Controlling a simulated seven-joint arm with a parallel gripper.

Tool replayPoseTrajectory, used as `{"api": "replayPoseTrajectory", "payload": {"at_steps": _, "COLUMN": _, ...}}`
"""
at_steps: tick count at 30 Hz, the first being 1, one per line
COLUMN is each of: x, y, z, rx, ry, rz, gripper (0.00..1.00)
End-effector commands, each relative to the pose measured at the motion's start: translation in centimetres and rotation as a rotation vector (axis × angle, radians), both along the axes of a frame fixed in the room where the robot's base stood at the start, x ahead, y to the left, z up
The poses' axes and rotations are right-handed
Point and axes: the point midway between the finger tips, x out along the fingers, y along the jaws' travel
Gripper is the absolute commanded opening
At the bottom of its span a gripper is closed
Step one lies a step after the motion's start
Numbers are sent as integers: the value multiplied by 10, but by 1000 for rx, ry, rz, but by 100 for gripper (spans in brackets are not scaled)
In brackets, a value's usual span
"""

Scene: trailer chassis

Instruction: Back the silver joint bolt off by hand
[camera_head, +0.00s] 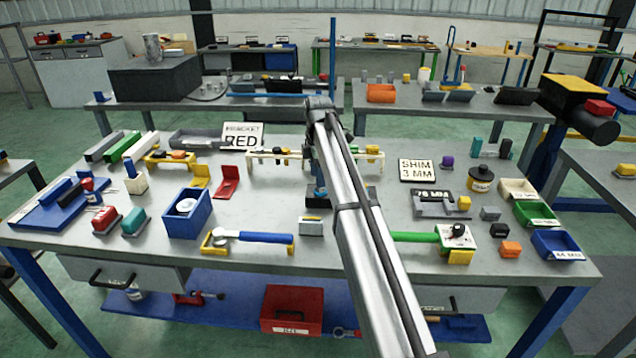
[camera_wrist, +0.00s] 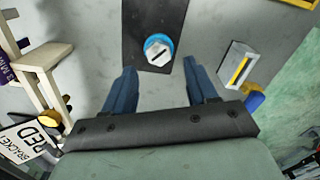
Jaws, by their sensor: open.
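A round silver bolt head (camera_wrist: 158,51) with a dark slot and a blue ring around it sits on a dark grey plate (camera_wrist: 150,14) in the wrist view. My gripper (camera_wrist: 161,71) has its two blue fingers spread apart, with nothing between them. In the wrist picture the bolt lies just beyond the fingertips, roughly centred between them, and no contact shows. In the head view my gripper (camera_head: 318,194) is small, over the middle of the bench, partly behind my arm. I cannot make out the bolt there.
A grey block with a yellow strip (camera_wrist: 238,66) lies right of the plate. A cream frame (camera_wrist: 40,75) and a "BRACKET RED" sign (camera_wrist: 25,143) are at left.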

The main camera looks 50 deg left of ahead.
Motion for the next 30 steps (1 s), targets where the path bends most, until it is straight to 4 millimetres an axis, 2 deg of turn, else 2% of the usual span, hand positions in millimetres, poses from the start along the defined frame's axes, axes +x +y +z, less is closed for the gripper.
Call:
{"api": "replayPoseTrajectory", "payload": {"at_steps": 1, "x": 1, "y": 1, "z": 12, "rx": 2, "ry": -1, "rz": 0, "gripper": 57}}
{"api": "replayPoseTrajectory", "payload": {"at_steps": 6, "x": 1, "y": 1, "z": 46, "rx": 2, "ry": -1, "rz": 0, "gripper": 57}}
{"api": "replayPoseTrajectory", "payload": {"at_steps": 15, "x": 0, "y": 0, "z": 88, "rx": -1, "ry": 0, "rz": 0, "gripper": 57}}
{"api": "replayPoseTrajectory", "payload": {"at_steps": 21, "x": 0, "y": 0, "z": 98, "rx": 0, "ry": 1, "rz": 1, "gripper": 57}}
{"api": "replayPoseTrajectory", "payload": {"at_steps": 30, "x": 0, "y": 0, "z": 99, "rx": 0, "ry": 1, "rz": 0, "gripper": 57}}
